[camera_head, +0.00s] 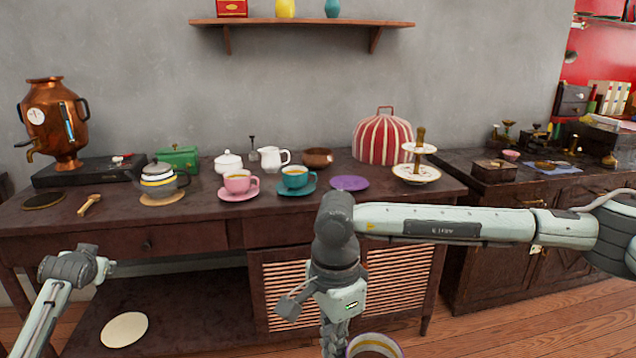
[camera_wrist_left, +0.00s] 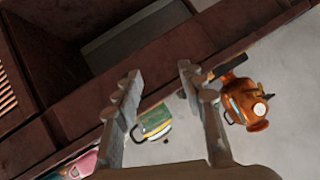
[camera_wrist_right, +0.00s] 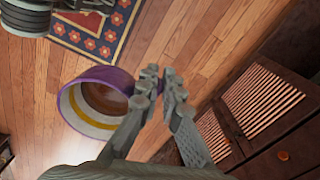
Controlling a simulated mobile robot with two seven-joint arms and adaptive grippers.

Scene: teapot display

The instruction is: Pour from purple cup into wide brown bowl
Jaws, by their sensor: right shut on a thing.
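The purple cup (camera_head: 374,343) shows at the bottom edge of the head view, partly cut off, in front of and below the table front. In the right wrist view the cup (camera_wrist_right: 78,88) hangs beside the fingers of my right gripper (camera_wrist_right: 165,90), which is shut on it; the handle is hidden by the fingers. Brown liquid shows inside it. The wide brown bowl (camera_head: 318,158) stands at the back of the table, right of the white jug, well away from the cup. My left gripper (camera_wrist_left: 158,88) is open and empty, its fingers apart, low at the left.
A purple saucer (camera_head: 349,184) lies empty before the bowl. A teal cup (camera_head: 294,178), pink cup (camera_head: 237,182), white jug (camera_head: 272,159) and striped cozy (camera_head: 383,137) stand nearby. A tiered stand (camera_head: 417,165) is at the right. The table's front edge (camera_head: 180,230) lies between cup and bowl.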

